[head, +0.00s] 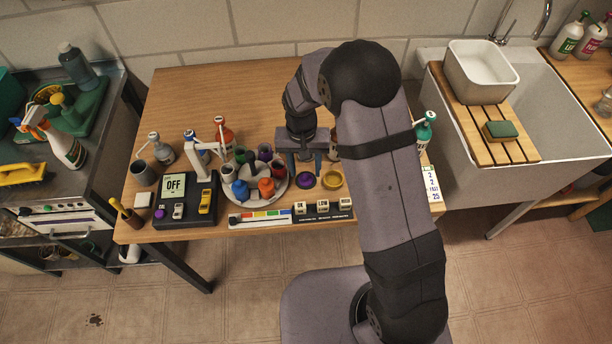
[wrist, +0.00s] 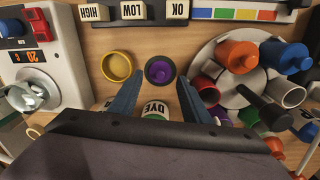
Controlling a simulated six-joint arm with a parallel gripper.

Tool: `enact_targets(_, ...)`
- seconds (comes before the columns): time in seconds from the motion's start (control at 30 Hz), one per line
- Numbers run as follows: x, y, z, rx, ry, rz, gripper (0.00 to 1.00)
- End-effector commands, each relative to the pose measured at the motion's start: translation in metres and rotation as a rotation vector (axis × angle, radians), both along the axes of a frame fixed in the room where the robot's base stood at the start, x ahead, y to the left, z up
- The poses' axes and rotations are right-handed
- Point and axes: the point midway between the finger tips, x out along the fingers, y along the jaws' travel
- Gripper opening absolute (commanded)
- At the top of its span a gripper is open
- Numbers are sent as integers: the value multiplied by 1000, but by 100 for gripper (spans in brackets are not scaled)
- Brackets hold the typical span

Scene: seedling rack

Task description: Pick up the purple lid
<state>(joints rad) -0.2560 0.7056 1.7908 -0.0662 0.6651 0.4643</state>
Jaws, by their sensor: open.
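A round plate (wrist: 219,62) with coloured pots stands on the other side. A jar marked DYE (wrist: 156,108) is near the gripper's base. Labelled blocks (head: 322,206) line the front edge.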

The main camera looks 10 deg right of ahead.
Motion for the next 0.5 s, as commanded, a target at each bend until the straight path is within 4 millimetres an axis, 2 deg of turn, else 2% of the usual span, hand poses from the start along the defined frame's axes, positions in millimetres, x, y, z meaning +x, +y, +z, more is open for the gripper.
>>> enact_targets(0.3, 0, -1, -28, 0, 1, -1, 43)
enact_targets(0.5, 1, -1, -31, 1, -2, -1, 43)
